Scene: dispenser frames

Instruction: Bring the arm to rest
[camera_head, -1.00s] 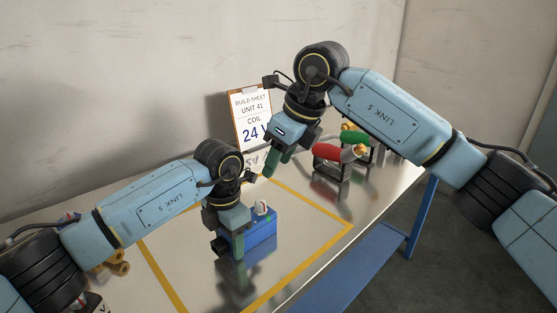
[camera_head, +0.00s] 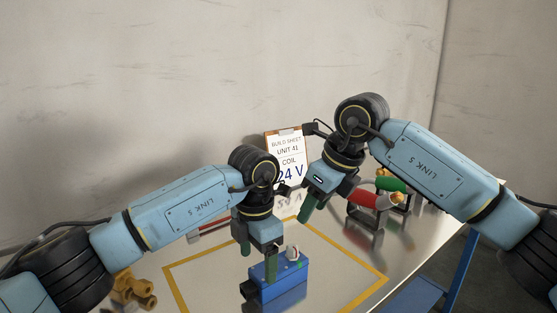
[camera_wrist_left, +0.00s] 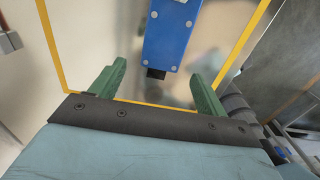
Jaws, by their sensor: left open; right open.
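A clipboard (camera_head: 285,158) reading "COIL 24 V" stands at the back. Red and green cylinders (camera_head: 372,198) rest on a dark rack at the right. Brass fittings (camera_head: 134,290) lie at the left. A yellow outline (camera_head: 350,257) marks the area around the blue box.

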